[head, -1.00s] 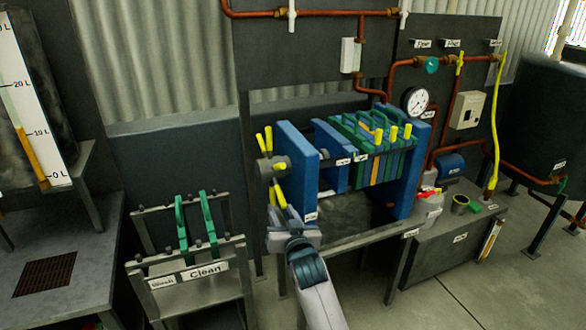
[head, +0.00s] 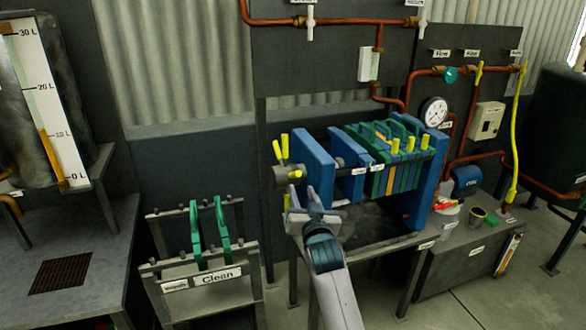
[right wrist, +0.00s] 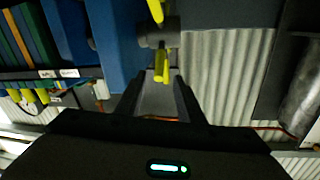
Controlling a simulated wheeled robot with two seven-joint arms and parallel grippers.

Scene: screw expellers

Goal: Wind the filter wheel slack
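The filter wheel is a grey hub (head: 287,173) with yellow handles, on the left end of the blue filter press (head: 318,165). Two yellow handles (head: 280,148) point up from the hub; another yellow part shows low, partly hidden by my gripper. My right gripper (head: 300,200) is just below the hub. In the right wrist view, a yellow handle (right wrist: 162,75) lies between the open fingertips (right wrist: 160,85), with gaps at both sides. The hub (right wrist: 157,35) is just beyond. My left gripper is not in view.
Green and blue plates (head: 385,155) with yellow handles hang in the press. A rack labelled Clean (head: 220,276) holds two green plates at the lower left. A gauge (head: 433,111) and copper pipes are at the right. A bench (head: 75,265) stands at far left.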

